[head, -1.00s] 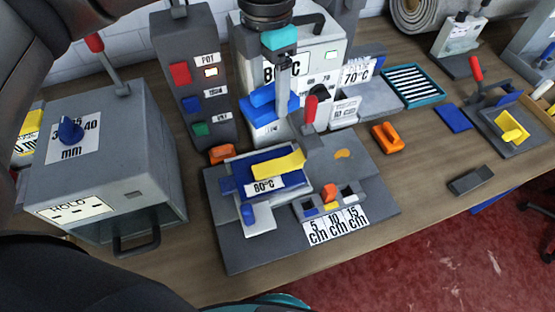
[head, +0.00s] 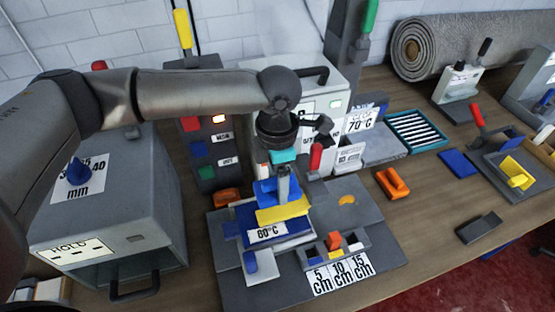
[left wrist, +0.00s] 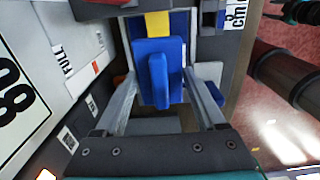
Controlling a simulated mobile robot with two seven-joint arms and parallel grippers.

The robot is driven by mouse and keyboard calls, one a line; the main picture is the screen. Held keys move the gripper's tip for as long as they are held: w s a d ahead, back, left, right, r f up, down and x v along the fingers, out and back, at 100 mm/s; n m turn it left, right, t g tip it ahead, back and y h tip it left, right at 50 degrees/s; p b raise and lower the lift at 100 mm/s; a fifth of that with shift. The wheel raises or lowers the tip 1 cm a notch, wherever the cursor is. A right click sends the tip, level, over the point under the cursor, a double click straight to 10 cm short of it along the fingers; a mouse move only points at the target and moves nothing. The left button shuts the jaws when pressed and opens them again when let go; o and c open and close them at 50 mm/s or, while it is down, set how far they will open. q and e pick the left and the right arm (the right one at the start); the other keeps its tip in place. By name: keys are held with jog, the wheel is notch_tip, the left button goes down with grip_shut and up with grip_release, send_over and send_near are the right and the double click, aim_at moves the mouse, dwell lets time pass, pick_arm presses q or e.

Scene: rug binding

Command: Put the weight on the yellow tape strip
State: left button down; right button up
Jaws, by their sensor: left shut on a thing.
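My left gripper (head: 282,190) is shut on the blue weight (head: 268,193), which has a raised grip. The weight also shows between the fingers in the left wrist view (left wrist: 158,85). The yellow tape strip (head: 283,213) lies on the dark blue plate marked 80°C. In the head view the weight is just behind and above the strip. In the left wrist view the strip (left wrist: 157,24) sticks out past the weight's far end. The rest of it is hidden there. I cannot tell whether weight and strip touch. My right gripper is not in view.
A grey box with a blue knob (head: 80,172) stands at left. Behind the plate are the button panel (head: 203,130) and a white-fronted machine. A red-handled lever (head: 316,157) stands close right of the weight. An orange piece (head: 392,183) lies farther right, with clear table around it.

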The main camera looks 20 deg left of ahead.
pick_arm(q)
jog(key=shift+w+f, duration=0.1)
jog(key=shift+f, duration=3.4)
jog(key=shift+f+b, duration=0.15)
jog(key=shift+b, duration=0.15)
grip_release()
notch_tip(320, 180, up, 12)
jog(key=shift+r+p, duration=0.1)
jog(key=shift+p, duration=0.3)
